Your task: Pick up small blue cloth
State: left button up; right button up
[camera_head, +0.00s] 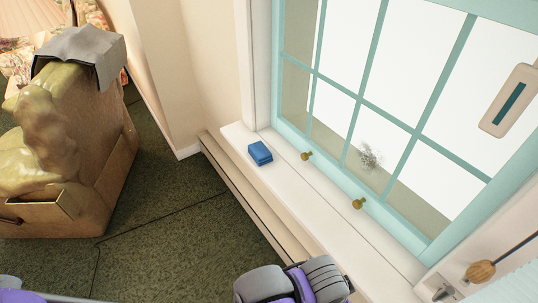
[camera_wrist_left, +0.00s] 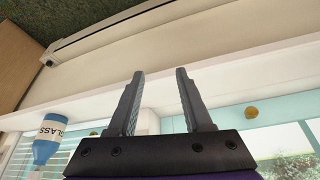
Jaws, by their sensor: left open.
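The small blue cloth (camera_head: 260,153) lies folded on the white windowsill (camera_head: 296,206), near the sill's far left end in the head view. It does not show in the left wrist view. My left gripper (camera_wrist_left: 158,73) is open and empty in the left wrist view, its two fingers apart in front of a pale ledge. Its fingers are not visible in the head view, where only a grey and purple part of my arm shows at the bottom, well short of the cloth. My right gripper is not seen.
A teal-framed window (camera_head: 367,100) with brass knobs (camera_head: 358,204) rises behind the sill. A spray bottle labelled GLASS (camera_wrist_left: 47,142) shows in the wrist view. A wooden-handled tool (camera_head: 480,271) is at lower right. A brown armchair (camera_head: 95,150) stands left, with green carpet (camera_head: 180,235) clear between.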

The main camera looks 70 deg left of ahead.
aim_at(261, 156)
jog(key=u, duration=2.45)
